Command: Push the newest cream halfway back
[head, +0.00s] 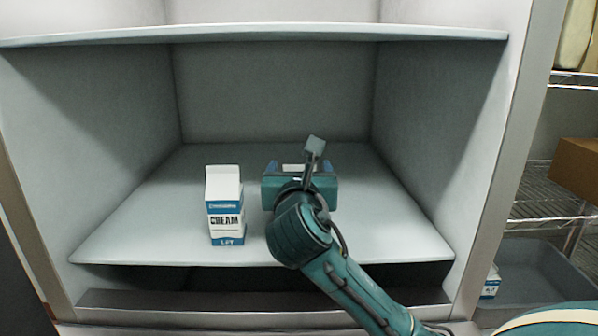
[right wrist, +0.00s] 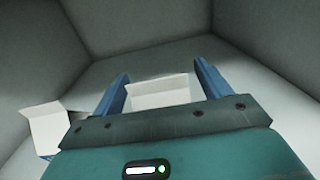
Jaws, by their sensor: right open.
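A white and blue cream carton (head: 226,205) stands upright on the shelf (head: 380,235), left of my right gripper (head: 297,172). It also shows at the left edge of the right wrist view (right wrist: 45,128). A second white carton (right wrist: 160,92) shows between the fingers of my right gripper (right wrist: 160,76) in the right wrist view. In the head view only a small pale part of this second carton (head: 292,167) shows; my gripper and arm hide the rest. My right gripper is open and points into the cabinet. I cannot tell whether its fingers touch the carton.
An upper shelf (head: 260,33) runs above. The shelf behind the cartons is clear to the back wall (head: 275,95). At the right stand a wire rack (head: 540,190), a cardboard box (head: 578,168) and a grey tray (head: 545,270) with another small carton (head: 490,283) at its left.

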